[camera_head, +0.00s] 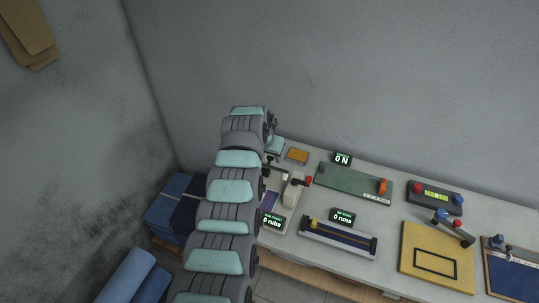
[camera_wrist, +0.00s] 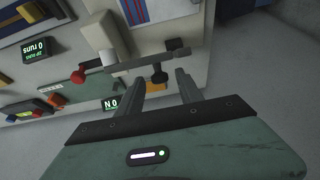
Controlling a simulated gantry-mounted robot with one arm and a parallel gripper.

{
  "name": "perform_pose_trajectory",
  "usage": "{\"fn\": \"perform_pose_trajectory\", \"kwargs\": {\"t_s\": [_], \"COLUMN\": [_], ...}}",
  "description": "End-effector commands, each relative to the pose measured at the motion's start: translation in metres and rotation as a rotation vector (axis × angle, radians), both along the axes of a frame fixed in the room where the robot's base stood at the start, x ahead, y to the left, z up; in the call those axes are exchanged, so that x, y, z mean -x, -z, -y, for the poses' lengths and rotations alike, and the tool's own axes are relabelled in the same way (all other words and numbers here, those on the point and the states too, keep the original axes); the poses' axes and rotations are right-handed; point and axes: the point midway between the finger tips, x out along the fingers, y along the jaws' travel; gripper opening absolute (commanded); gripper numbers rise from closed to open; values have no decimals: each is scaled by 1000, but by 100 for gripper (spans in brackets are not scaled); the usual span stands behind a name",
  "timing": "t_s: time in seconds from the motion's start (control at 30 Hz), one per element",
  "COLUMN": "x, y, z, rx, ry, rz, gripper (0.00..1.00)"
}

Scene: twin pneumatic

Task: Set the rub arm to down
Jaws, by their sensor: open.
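The rub station has a pale block (camera_head: 292,192) and a dark bar with a red knob (camera_head: 307,181). In the wrist view the grey bar (camera_wrist: 145,61) runs across the pale block (camera_wrist: 104,35); the red knob (camera_wrist: 78,77) is at its left, and a dark knob (camera_wrist: 159,76) hangs near its right part. I cannot tell whether the arm is up or down. My gripper (camera_wrist: 157,83) is open and empty. Its fingers lie either side of the dark knob, with their tips close to the bar; contact is unclear. In the head view my arm hides most of the gripper.
The rubs display (camera_head: 271,222) reads 0. A green board with an orange handle (camera_head: 381,187), a roller tray (camera_head: 338,236) and a yellow board (camera_head: 410,262) stand to the right. An orange block (camera_head: 297,156) lies behind. The wall is close behind the bench.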

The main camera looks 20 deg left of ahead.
Motion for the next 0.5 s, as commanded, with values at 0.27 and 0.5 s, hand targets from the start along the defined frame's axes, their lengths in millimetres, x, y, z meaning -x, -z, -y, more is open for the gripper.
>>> {"fn": "perform_pose_trajectory", "kwargs": {"t_s": [0.27,0.5], "x": [0,0], "y": [1,1], "z": [0,0], "rx": [0,0], "ry": [0,-1], "rz": [-1,-1], "gripper": [43,24]}}
